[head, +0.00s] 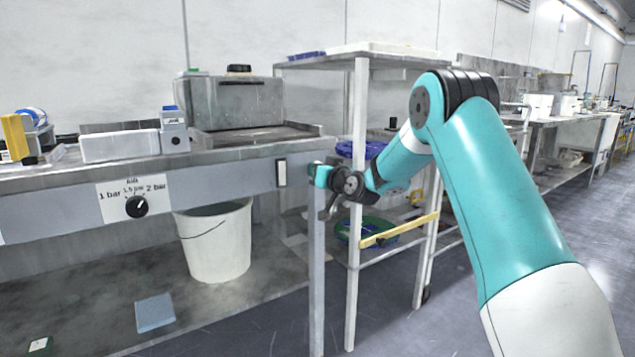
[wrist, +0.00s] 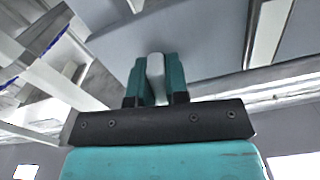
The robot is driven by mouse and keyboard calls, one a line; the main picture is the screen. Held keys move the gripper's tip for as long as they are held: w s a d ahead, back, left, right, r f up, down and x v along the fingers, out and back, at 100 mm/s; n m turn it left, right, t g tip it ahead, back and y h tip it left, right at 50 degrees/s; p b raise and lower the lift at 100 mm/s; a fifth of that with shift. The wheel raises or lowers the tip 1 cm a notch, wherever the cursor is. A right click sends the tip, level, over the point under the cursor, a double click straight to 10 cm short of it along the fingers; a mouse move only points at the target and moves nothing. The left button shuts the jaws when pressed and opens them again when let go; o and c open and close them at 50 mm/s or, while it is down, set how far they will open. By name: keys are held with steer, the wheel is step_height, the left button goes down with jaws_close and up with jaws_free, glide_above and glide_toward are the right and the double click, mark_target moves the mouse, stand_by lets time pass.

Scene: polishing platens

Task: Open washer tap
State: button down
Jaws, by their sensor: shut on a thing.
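My gripper (head: 318,176) is at the right front corner of the steel bench in the head view. In the wrist view, its two teal fingers (wrist: 155,60) are closed on a light grey piece with a rounded end (wrist: 155,72), which looks like the washer tap's handle. The grey piece stands between the fingers, close to a grey panel (wrist: 205,40). Its lower part is hidden by the gripper body. In the head view the tap itself is hidden behind my gripper and wrist, so I cannot tell how far it is turned.
The bench (head: 70,180) has a pressure knob (head: 137,206) and a switch (head: 281,173) on its front. A white bucket (head: 215,240) stands below. A white-framed rack (head: 357,230) stands close behind my wrist. Open floor (head: 270,330) lies in front.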

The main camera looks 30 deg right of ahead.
steer(key=shift+n+b, duration=0.4)
steer(key=shift+n, duration=0.1)
steer(key=c, duration=1.1)
jaws_free()
steer(key=shift+s, duration=0.15)
steer(key=s, duration=0.5)
steer(key=s+b, duration=0.1)
steer(key=s, duration=0.5)
steer(key=s+b, duration=0.1)
steer(key=s, duration=0.5)
steer(key=shift+s+d, duration=0.1)
steer(key=shift+d, duration=0.2)
